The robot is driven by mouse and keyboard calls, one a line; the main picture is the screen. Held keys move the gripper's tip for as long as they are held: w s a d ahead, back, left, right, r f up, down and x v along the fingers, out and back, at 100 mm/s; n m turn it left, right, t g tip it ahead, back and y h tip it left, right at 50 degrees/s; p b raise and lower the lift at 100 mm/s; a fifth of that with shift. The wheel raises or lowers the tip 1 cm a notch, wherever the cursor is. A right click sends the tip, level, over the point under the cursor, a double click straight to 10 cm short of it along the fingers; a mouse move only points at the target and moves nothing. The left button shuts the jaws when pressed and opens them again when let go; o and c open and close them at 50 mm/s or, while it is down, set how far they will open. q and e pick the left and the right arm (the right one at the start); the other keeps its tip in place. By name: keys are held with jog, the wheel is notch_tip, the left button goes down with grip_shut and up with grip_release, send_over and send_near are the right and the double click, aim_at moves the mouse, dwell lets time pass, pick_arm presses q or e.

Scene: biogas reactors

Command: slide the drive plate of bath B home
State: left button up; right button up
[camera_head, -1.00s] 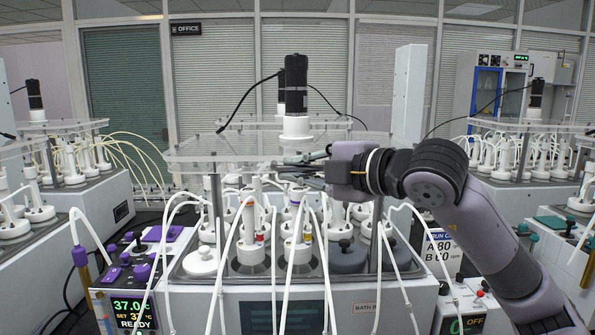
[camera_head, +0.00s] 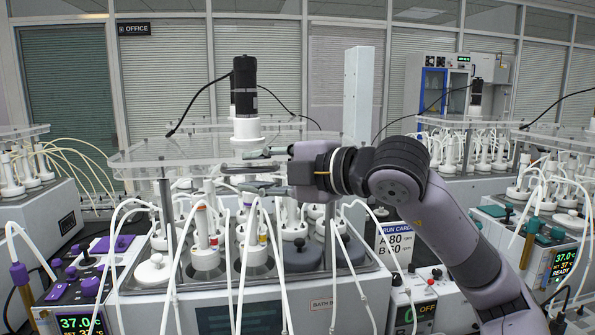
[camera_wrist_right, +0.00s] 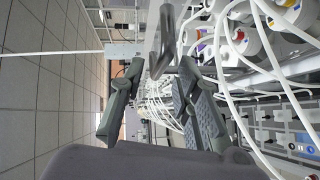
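The drive plate (camera_head: 145,156) of the middle bath is a clear sheet above the vessels. It carries a black motor (camera_head: 244,86) on a white collar. The bath (camera_head: 160,305) below has a front label that appears to read BATH B. My right gripper (camera_head: 242,179) is at the plate's front edge, below the motor, fingers pointing left. In the right wrist view its two fingers (camera_wrist_right: 160,80) are apart, with a dark grey bar (camera_wrist_right: 166,35) around and beyond their tips. I cannot tell whether they touch the bar or plate. My left gripper is not in view.
Vessels with white tubes (camera_head: 290,222) stand under the plate, with tubes looping over the bath's front. A tall white column (camera_head: 358,95) stands behind right. Similar baths stand at left (camera_head: 40,215) and right (camera_head: 510,215). A motor cable (camera_head: 200,105) arcs left.

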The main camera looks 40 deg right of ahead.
jog(key=v, duration=0.9)
jog(key=shift+s, duration=0.35)
